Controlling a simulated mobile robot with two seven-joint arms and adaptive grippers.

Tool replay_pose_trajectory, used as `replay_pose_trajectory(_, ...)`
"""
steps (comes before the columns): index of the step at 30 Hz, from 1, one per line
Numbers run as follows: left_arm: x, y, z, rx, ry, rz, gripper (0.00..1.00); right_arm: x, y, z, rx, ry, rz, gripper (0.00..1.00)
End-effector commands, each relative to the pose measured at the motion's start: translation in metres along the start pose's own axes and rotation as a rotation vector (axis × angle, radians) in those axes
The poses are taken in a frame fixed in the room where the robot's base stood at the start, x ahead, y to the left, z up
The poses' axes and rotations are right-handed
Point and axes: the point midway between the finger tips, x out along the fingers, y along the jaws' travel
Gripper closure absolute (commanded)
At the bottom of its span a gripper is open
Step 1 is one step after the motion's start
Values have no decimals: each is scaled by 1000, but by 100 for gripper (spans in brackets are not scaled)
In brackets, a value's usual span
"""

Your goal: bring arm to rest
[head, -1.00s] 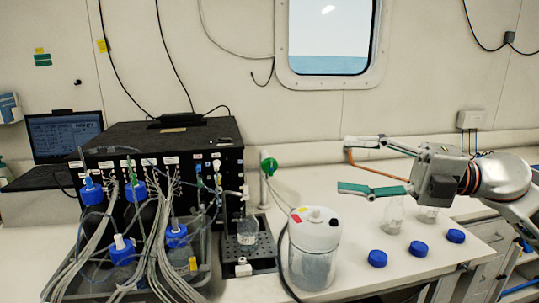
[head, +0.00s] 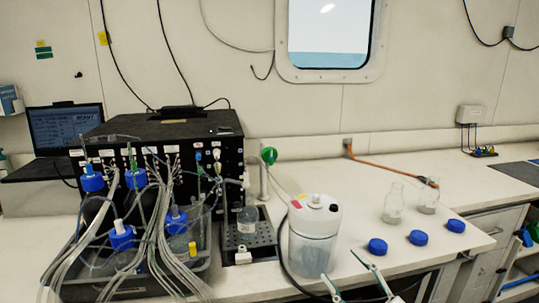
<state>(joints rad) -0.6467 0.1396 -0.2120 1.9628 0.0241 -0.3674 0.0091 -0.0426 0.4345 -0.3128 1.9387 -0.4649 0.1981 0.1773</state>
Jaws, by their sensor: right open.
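My right gripper (head: 338,264) is at the bottom edge of the head view, in front of the bench's front edge. Its two thin fingers are spread apart and nothing is between them. Only the finger ends show; the rest of the arm is out of the picture. My left gripper is not in view.
Beside the fingers, a white-topped canister (head: 314,236) stands on the bench. Three blue caps (head: 418,238) lie near the front edge, with clear glass bottles (head: 393,205) behind them. A black instrument (head: 160,140) with tubing and blue-capped bottles fills the left. The bench's right back is mostly clear.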

Motion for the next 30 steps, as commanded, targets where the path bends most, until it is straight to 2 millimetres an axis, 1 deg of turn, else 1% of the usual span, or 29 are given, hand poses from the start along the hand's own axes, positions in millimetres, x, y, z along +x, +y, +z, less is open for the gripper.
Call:
replay_pose_trajectory(1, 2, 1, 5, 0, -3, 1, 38, -21, -22, 28, 58, -85, 14, 44)
replay_pose_trajectory(2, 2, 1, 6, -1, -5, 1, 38, -32, -32, 42, 86, -135, 21, 44)
replay_pose_trajectory(3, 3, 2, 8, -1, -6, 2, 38, -47, -45, 60, 121, -200, 30, 44)
replay_pose_trajectory(5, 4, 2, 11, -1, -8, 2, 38, -72, -67, 84, 174, -296, 37, 44)
replay_pose_trajectory(6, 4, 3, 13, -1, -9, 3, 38, -90, -83, 99, 207, -360, 39, 44)
replay_pose_trajectory(8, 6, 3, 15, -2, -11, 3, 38, -118, -106, 119, 256, -453, 40, 44)
replay_pose_trajectory(9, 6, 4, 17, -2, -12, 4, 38, -138, -122, 131, 285, -515, 37, 44)
replay_pose_trajectory(11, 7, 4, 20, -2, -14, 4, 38, -167, -146, 146, 331, -604, 32, 44)
replay_pose_trajectory(12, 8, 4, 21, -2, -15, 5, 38, -187, -162, 154, 360, -660, 27, 44)
replay_pose_trajectory(13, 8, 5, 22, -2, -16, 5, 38, -201, -173, 159, 378, -700, 22, 44)
replay_pose_trajectory(15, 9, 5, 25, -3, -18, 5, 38, -231, -196, 168, 419, -783, 10, 44)
replay_pose_trajectory(18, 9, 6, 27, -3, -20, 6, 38, -264, -222, 174, 463, -872, -5, 44)
replay_pose_trajectory(21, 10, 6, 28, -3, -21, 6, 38, -285, -237, 176, 490, -926, -17, 44)
replay_pose_trajectory(23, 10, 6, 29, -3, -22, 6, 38, -291, -242, 176, 500, -943, -21, 44)
replay_pose_trajectory(25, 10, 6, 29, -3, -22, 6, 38, -294, -245, 176, 504, -951, -23, 44)
replay_pose_trajectory(30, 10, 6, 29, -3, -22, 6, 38, -294, -245, 176, 503, -952, -24, 44)
